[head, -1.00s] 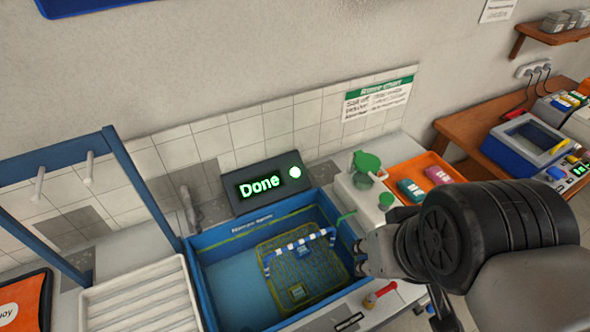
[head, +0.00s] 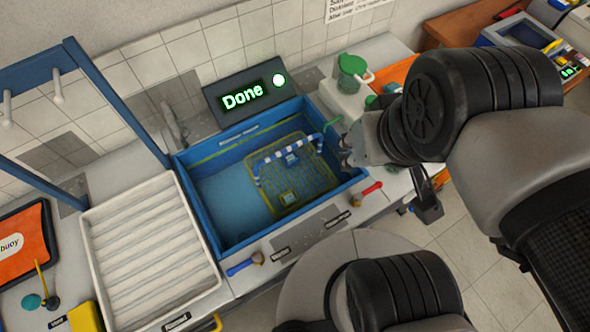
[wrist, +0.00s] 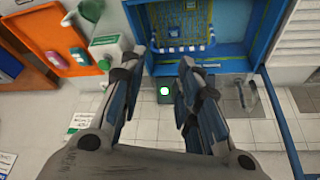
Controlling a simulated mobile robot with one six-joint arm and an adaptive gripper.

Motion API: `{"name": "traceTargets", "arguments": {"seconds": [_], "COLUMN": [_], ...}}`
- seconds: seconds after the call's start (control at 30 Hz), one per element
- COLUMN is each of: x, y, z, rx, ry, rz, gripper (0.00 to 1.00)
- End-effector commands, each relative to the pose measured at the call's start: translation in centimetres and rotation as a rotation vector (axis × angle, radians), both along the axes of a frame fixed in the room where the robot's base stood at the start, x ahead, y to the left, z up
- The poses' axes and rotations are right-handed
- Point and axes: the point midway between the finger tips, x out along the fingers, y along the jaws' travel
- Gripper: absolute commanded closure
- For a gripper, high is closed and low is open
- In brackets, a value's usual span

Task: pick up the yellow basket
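The yellow basket (head: 318,178) is a wire mesh basket lying inside the blue tank (head: 217,233), toward its right side. It has a blue-and-white striped handle (head: 278,158) and small blue-and-yellow tags. In the wrist view the basket (wrist: 185,12) shows at the top, beyond my gripper. My gripper (head: 345,150) is at the tank's right edge in the head view, above the rim and apart from the basket. In the wrist view my gripper (wrist: 158,75) has its fingers spread with nothing between them.
A display reading "Done" (head: 243,95) stands behind the tank. A white ribbed tray (head: 150,255) is at its left under a blue rack (head: 75,55). A green-lidded white dispenser (head: 352,68) stands behind my gripper. Red (head: 371,188) and blue (head: 240,268) valve handles are in front.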

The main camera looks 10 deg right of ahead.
Motion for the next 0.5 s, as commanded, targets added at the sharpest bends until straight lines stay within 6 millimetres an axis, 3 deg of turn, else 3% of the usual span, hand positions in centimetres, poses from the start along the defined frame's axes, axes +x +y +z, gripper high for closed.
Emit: {"name": "traceTargets", "arguments": {"seconds": [0.33, 0.5], "x": [0.2, 2.2], "y": [0.0, 0.5], "z": [0.1, 0.4], "rx": [0.004, 0.047], "ry": [0.004, 0.046], "rz": [-0.007, -0.093], "gripper": [0.65, 0.65]}}
